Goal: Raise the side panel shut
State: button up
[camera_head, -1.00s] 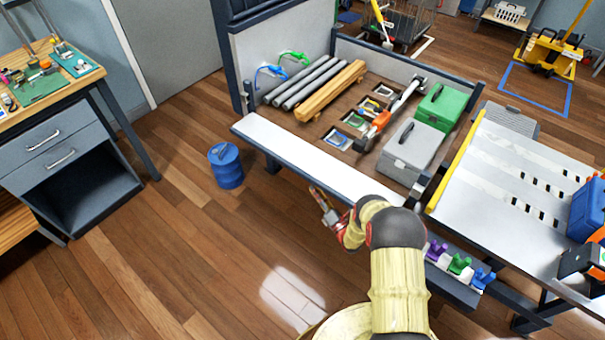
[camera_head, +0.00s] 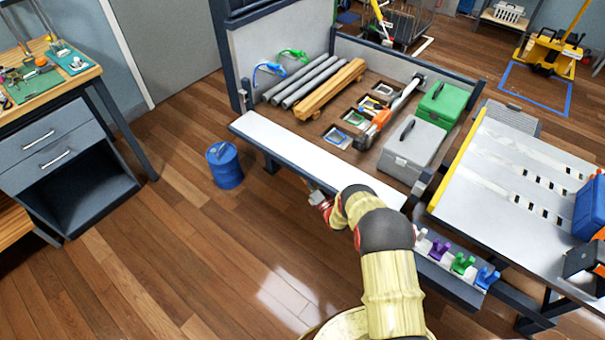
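The side panel (camera_head: 315,160) is the long pale board along the near side of the flat cargo bed (camera_head: 330,118). It lies folded down, roughly level, with its dark outer edge toward me. My gripper (camera_head: 314,194) is at the near, outer edge of the panel, right of its middle. The fingers are small and partly hidden by the panel edge and my wrist, so I cannot tell whether they are open or touching the panel.
The bed holds grey pipes (camera_head: 304,84), a wooden beam (camera_head: 332,88), a grey case (camera_head: 408,153) and a green case (camera_head: 441,103). A blue drum (camera_head: 225,166) stands on the floor to the left. Coloured clips (camera_head: 462,263) sit on a rail at right. The floor before the panel is clear.

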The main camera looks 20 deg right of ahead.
jog(key=shift+c, duration=1.1)
grip_shut()
